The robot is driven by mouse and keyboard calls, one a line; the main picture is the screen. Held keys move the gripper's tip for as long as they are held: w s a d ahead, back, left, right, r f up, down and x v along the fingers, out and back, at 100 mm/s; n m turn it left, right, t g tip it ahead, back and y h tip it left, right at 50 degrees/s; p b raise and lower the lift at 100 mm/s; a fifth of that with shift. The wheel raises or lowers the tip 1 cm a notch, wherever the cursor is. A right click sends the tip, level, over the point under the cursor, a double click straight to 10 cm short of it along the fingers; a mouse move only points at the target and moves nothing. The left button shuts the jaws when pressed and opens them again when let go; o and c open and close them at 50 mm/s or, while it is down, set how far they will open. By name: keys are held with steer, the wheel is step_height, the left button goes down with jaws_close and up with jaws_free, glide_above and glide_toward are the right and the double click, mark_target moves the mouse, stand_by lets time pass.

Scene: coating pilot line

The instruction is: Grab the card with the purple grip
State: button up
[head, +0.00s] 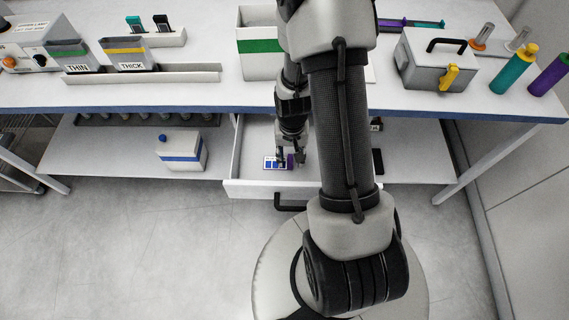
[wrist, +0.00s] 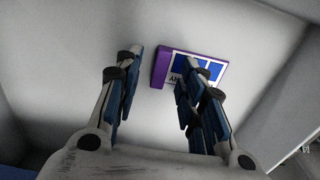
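The card (head: 273,162), white with blue patches and a purple grip (head: 290,160), lies flat in the open drawer (head: 262,187). In the wrist view the card (wrist: 208,68) shows past my fingertips, with its purple grip (wrist: 160,69) between the lines of the two fingers. My gripper (wrist: 157,72) is open and empty, with a gap between its fingers. The right finger hides part of the card's lower edge. In the head view my gripper (head: 289,156) is inside the drawer space at the card; its exact height above the card cannot be told.
The blue-edged bench top (head: 200,103) overhangs the back of the drawer, and the drawer walls surround my gripper. A dark object (head: 377,161) lies to the right, beyond my arm. A white box with a blue band (head: 181,153) stands on the lower shelf at left.

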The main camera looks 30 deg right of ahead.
steer(key=shift+f, duration=0.8)
steer(key=shift+r, duration=0.1)
steer(key=shift+c, duration=0.2)
jaws_close()
